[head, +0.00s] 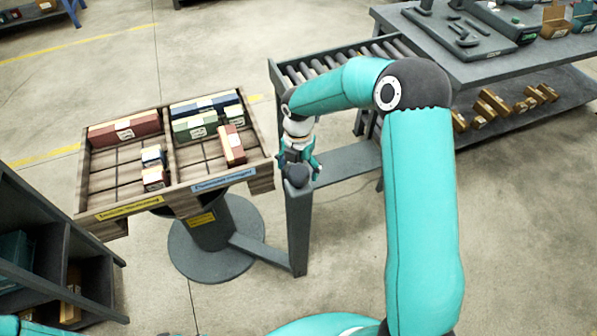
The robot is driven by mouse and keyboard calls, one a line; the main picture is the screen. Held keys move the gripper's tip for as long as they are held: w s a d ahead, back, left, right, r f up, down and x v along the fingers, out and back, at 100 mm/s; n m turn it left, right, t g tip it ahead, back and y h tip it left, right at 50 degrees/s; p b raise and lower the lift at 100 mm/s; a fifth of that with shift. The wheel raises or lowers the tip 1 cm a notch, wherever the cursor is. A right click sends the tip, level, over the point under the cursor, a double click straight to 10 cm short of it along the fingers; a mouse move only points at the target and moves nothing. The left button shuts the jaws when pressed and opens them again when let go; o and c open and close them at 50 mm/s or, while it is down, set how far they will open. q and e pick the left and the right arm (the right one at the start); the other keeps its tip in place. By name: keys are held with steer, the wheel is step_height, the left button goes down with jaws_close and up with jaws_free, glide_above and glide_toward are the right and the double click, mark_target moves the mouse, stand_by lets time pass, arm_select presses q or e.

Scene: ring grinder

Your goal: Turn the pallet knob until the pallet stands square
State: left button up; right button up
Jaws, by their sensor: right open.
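The wooden pallet (100,177) sits on a round grey pedestal (215,262), left of the centre. Its edges run askew in the picture, and its right side does not line up with the roller conveyor's near end. The dark knob (296,175) sits on top of a grey post at the pallet's right front corner. My right gripper (299,172) points down at the knob, with its fingers spread on either side of it. It is open, and I cannot tell whether the fingers touch the knob. My left gripper is out of view.
The pallet carries several red, green, blue and cream boxes. A roller conveyor (335,62) stands behind the post, joined to it by a grey beam (348,160). A workbench (500,58) is at the back right, a dark shelf (45,260) at the lower left. Floor between is clear.

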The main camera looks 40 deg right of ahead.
mark_target(298, 171)
step_height(298, 171, up, 10)
stand_by(0.3)
stand_by(0.4)
steer(key=s+a+f+m+y, duration=0.2)
steer(key=s+a+f+m, duration=0.7)
steer(key=f+m, duration=0.4)
steer(key=s+a+f+m+y, duration=0.2)
steer(key=s+a+f+m, duration=0.8)
steer(key=f+m, duration=0.3)
steer(key=shift+s+m+t, duration=0.3)
steer(key=shift+s, duration=0.3)
